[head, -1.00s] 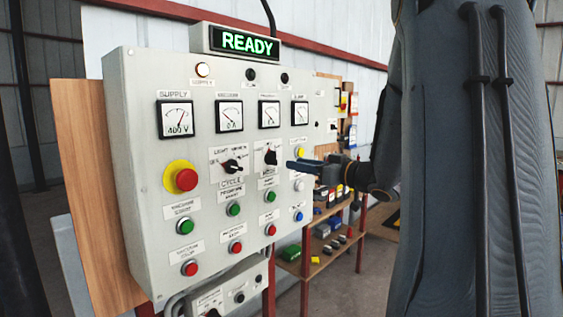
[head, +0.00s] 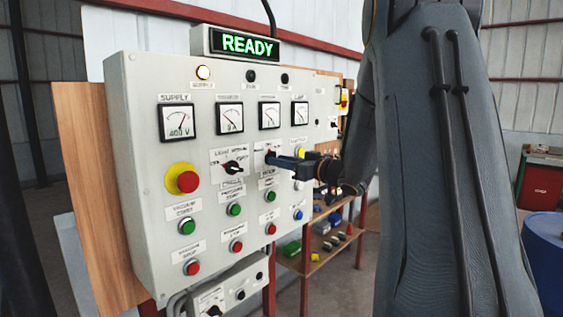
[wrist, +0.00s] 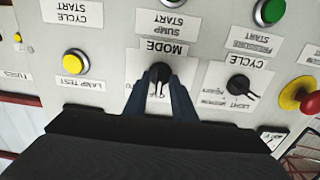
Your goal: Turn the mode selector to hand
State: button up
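The mode selector is a black knob (wrist: 160,72) under the label MODE, which reads upside down in the wrist view. Its light pointer mark points toward the bottom of that view. In the head view the selector (head: 271,157) is partly covered by my gripper (head: 287,163). In the wrist view my gripper (wrist: 160,85) has its two dark fingers apart, one on each side of the knob. Whether either finger touches the knob cannot be told. The position labels around the knob are mostly hidden behind the fingers.
The cycle selector (wrist: 240,85) is beside the mode knob, with a red emergency button (head: 182,179) farther left in the head view. The yellow lamp test button (wrist: 75,62) is on the other side. Green and red buttons sit below on the panel (head: 150,120).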

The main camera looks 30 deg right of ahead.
grip_shut()
jog(key=shift+n+b, duration=0.3)
jog(key=shift+n, duration=0.1)
jog(key=shift+n+b, duration=3.55)
jog(key=shift+n, duration=1.05)
jog(key=shift+r, duration=0.1)
jog(key=shift+o, duration=1)
grip_release()
jog(key=shift+a, duration=0.1)
jog(key=shift+s, duration=0.1)
